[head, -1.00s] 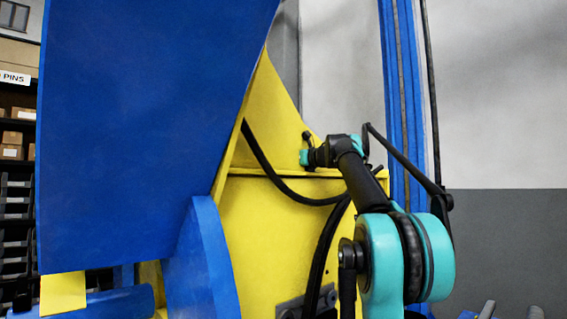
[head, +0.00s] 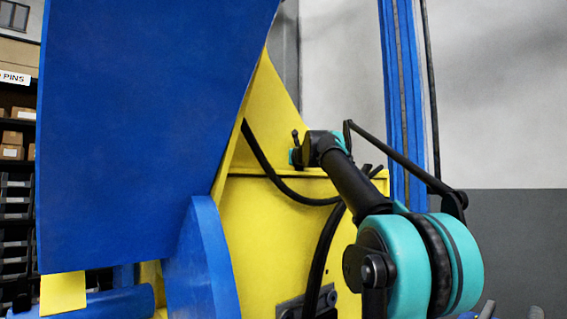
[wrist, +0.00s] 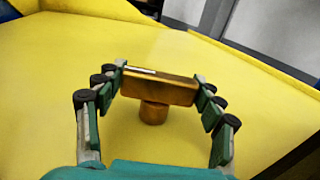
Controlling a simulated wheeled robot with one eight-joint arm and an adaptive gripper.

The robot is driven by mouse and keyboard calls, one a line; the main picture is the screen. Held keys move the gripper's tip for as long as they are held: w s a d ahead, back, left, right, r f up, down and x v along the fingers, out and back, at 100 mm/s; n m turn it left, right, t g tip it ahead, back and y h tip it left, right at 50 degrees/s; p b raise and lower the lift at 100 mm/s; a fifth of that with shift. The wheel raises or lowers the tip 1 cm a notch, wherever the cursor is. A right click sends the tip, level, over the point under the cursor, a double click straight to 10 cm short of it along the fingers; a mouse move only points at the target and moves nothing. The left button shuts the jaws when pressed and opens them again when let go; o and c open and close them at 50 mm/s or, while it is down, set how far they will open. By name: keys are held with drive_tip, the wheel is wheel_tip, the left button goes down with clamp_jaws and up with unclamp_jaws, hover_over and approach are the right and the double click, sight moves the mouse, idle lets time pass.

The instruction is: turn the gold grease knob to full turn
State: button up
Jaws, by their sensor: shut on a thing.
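The gold grease knob (wrist: 160,87) shows in the wrist view as a bar on a short round stem, standing on a yellow panel (wrist: 60,80). A pale line marks the left part of the bar's top. My gripper (wrist: 160,90) has its green-padded fingers at the two ends of the bar and is shut on it. In the head view my wrist (head: 318,148) is at the upper edge of the yellow frame (head: 270,220). The knob and fingertips are hidden there.
A large blue plate (head: 140,130) fills the left of the head view. Black hoses (head: 290,190) hang across the yellow frame near my arm. A blue column (head: 405,100) stands behind. Shelves with boxes (head: 15,140) are at the far left.

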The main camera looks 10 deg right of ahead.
drive_tip(key=m+h, duration=0.3)
drive_tip(key=h, duration=0.2)
drive_tip(key=m+h, duration=0.3)
drive_tip(key=h, duration=0.1)
drive_tip(key=shift+a+g+h, duration=0.2)
drive_tip(key=shift+g+h, duration=0.1)
drive_tip(key=shift+h, duration=0.1)
drive_tip(key=m+g+h, duration=0.2)
drive_tip(key=h, duration=0.1)
drive_tip(key=m+g+h, duration=0.2)
drive_tip(key=m+h, duration=0.1)
drive_tip(key=h, duration=0.1)
drive_tip(key=shift+d+m, duration=0.15)
drive_tip(key=shift+m, duration=0.15)
drive_tip(key=o, duration=1.2)
drive_tip(key=v, duration=0.7)
drive_tip(key=shift+s, duration=0.1)
